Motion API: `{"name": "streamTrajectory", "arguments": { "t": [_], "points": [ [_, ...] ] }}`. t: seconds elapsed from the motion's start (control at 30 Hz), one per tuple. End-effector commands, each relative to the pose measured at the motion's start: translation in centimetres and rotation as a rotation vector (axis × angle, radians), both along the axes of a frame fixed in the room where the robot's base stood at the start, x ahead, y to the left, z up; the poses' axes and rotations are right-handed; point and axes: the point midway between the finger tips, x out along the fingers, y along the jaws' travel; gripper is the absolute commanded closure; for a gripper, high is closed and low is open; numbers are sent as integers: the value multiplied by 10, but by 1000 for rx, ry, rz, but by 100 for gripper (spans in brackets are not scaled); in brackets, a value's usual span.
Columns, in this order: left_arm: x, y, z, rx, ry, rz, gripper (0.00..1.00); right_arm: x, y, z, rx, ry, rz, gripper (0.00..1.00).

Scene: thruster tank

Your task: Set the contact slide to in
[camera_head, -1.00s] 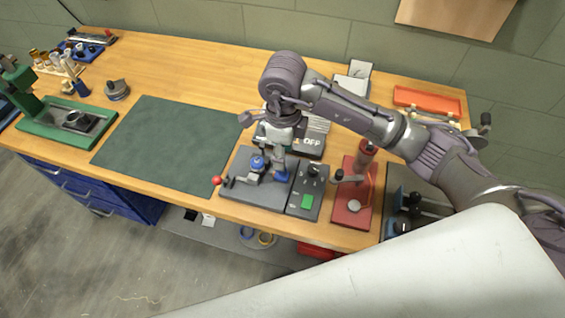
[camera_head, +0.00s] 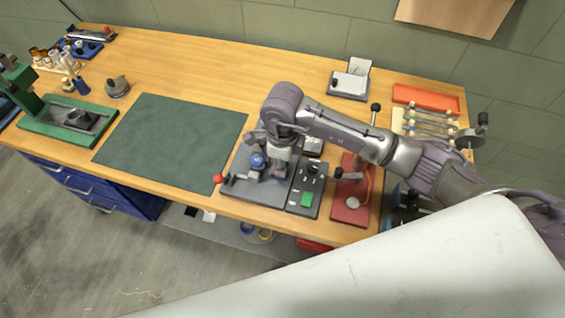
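A dark grey fixture (camera_head: 250,192) stands on the bench, right of the green mat. It carries a blue round part (camera_head: 257,160) and a lever with a red ball (camera_head: 218,178) at its left. A dark control box with a green button (camera_head: 306,199) and a black knob adjoins it on the right. I cannot make out which part is the contact slide or its setting. My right gripper (camera_head: 277,172) points down over the fixture, close to the right of the blue part. Its fingertips are small and partly hidden, so opening and contact are unclear. My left gripper is not in view.
A red press-like stand (camera_head: 351,210) is close on the right, under my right forearm. The green mat (camera_head: 170,143) is clear. An orange tray (camera_head: 427,99) lies at the back right.

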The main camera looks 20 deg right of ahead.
Motion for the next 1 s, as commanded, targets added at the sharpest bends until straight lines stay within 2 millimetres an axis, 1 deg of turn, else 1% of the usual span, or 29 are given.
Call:
{"name": "streamTrajectory", "arguments": {
  "t": [0.2,0.37,0.53,0.6,0.87,0.9,0.97,1.0],
  "points": [
    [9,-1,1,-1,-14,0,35,0,0,0,0,0,0,100],
    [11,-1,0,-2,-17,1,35,1,1,0,1,-1,0,100],
    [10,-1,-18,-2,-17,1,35,11,15,-4,1,-3,2,100],
    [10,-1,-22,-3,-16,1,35,15,21,-3,1,-2,1,100],
    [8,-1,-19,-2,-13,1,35,15,23,1,5,-2,0,100],
    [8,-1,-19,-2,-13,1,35,15,23,1,5,-2,0,72],
    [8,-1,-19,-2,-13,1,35,15,23,1,4,-1,0,62],
    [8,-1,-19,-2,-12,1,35,15,23,1,3,-2,0,55]
  ]
}}
